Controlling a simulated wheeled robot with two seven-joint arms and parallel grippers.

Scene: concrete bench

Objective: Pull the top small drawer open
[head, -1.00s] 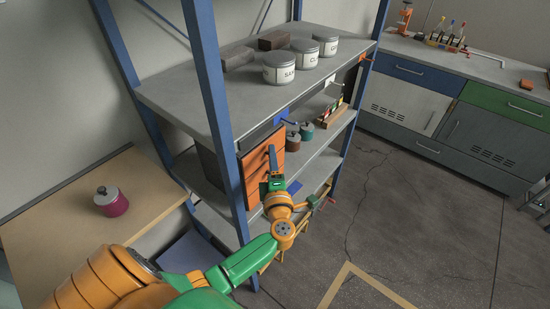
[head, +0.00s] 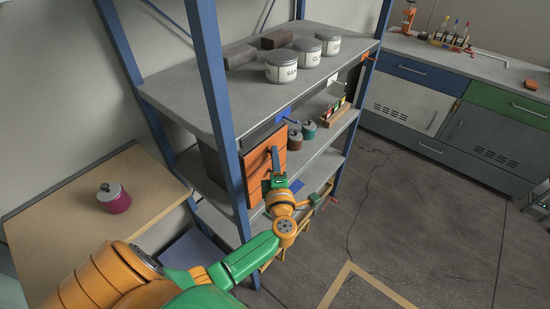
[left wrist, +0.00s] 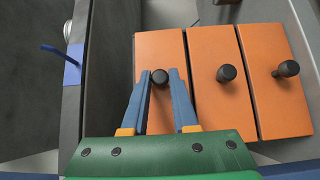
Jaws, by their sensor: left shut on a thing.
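A small unit with orange drawer fronts (head: 255,168) stands on the middle shelf of the rack. In the left wrist view it shows three orange fronts side by side, each with a black knob. The top small drawer (left wrist: 150,50) is the leftmost front there. My left gripper (left wrist: 160,76) is shut on its black knob (left wrist: 160,79), one blue finger on each side. In the head view my left gripper (head: 273,153) is at the upper part of the drawer fronts and partly covers them. I cannot tell whether the drawer stands out from the others. My right gripper is not in view.
Three labelled cans (head: 281,67) stand on the rack's top shelf (head: 190,98). A blue rack post (head: 222,130) rises close left of the drawers. Two small jars (head: 308,130) stand right of them. The floor (head: 400,220) to the right is clear.

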